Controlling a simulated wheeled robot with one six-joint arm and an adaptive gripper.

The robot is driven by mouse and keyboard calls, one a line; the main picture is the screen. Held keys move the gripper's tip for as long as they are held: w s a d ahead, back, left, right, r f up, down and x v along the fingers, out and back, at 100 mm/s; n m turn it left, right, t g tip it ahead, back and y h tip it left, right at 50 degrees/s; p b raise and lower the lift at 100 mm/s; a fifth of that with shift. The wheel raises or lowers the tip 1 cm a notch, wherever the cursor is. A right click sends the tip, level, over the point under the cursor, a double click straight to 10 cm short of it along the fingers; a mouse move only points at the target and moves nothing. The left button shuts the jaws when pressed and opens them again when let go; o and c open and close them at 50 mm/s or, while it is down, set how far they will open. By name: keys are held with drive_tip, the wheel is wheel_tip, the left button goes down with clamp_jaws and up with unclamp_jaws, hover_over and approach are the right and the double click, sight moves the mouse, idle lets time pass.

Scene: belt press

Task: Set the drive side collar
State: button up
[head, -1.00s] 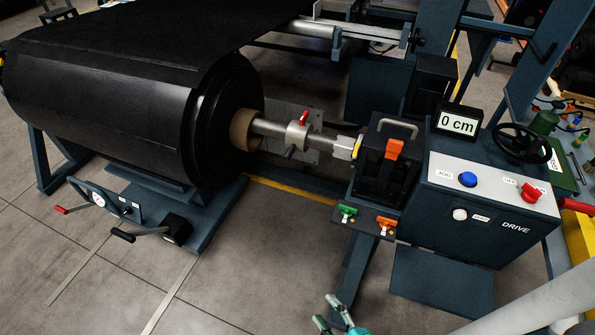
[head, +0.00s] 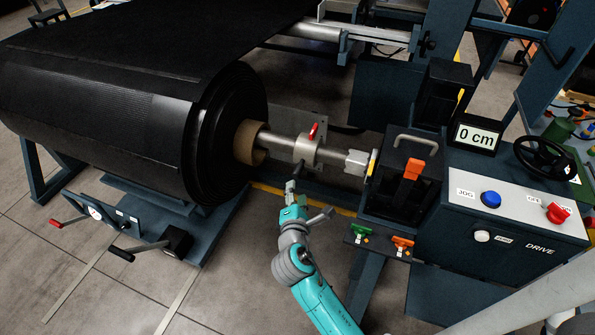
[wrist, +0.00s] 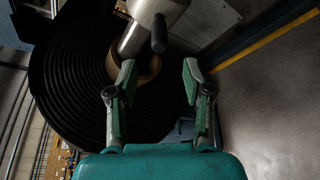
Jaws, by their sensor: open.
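The drive side collar (head: 306,149) is a grey ring with a red lever (head: 313,131) on top and a dark handle below. It sits around the steel shaft (head: 276,140), apart from the roll's cardboard core (head: 250,143). My gripper (head: 290,188) is just below the collar in the head view. In the wrist view my gripper (wrist: 157,85) is open and empty. The collar's dark handle (wrist: 159,33) hangs ahead of the gap between the fingers, and the collar body (wrist: 155,8) is partly cut off at the top.
The black belt roll (head: 232,130) is left of the collar. The drive housing (head: 402,175) and control panel (head: 500,205), with a display (head: 477,136) reading 0 cm, stand to the right. A jack with handles (head: 110,220) is on the floor at lower left.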

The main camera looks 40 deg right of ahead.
sight(297, 176)
drive_tip(key=x, duration=1)
drive_tip(key=shift+w+d, duration=0.25)
drive_tip(key=shift+w, duration=0.05)
clamp_jaws()
